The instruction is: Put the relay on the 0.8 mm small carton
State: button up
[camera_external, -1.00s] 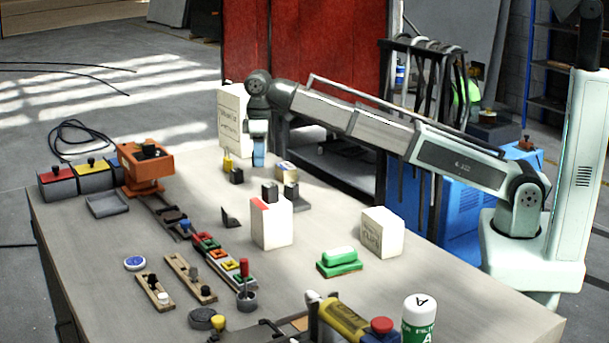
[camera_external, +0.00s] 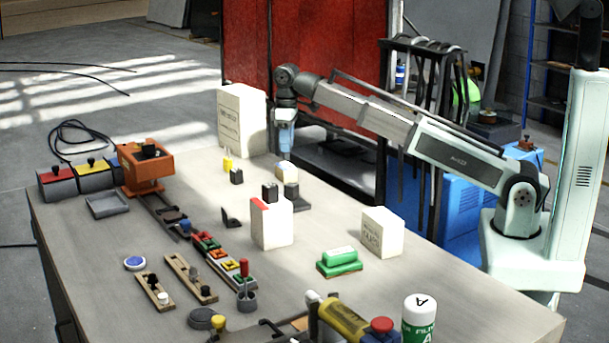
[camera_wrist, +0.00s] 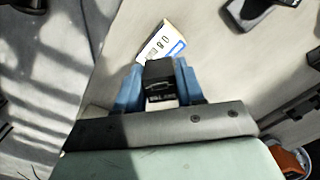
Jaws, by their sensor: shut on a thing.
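My gripper (camera_wrist: 159,80) has blue fingers and is shut on the relay (camera_wrist: 159,70), a small black block with pale lettering on its near side. The small carton (camera_wrist: 166,40), with a white face, blue marking and text I read as 0.8 mm, lies just beyond the relay in the wrist view, and the relay hides its near part. In the external view my gripper (camera_external: 286,147) is above what looks like the same carton (camera_external: 288,172) at the far side of the bench. The relay is hard to make out there. I cannot tell whether it touches the carton.
A tall white carton (camera_external: 242,122) stands behind to the left. Small black and yellow parts (camera_external: 236,177) lie left of the small carton, and black parts (camera_external: 270,192) lie in front. A red-marked white box (camera_external: 276,224) stands nearer.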

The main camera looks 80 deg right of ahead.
aim_at(286, 165)
jog(key=shift+f, duration=2.2)
jog(key=shift+f, duration=0.15)
jog(key=o, duration=1)
jog(key=shift+r, duration=3.9)
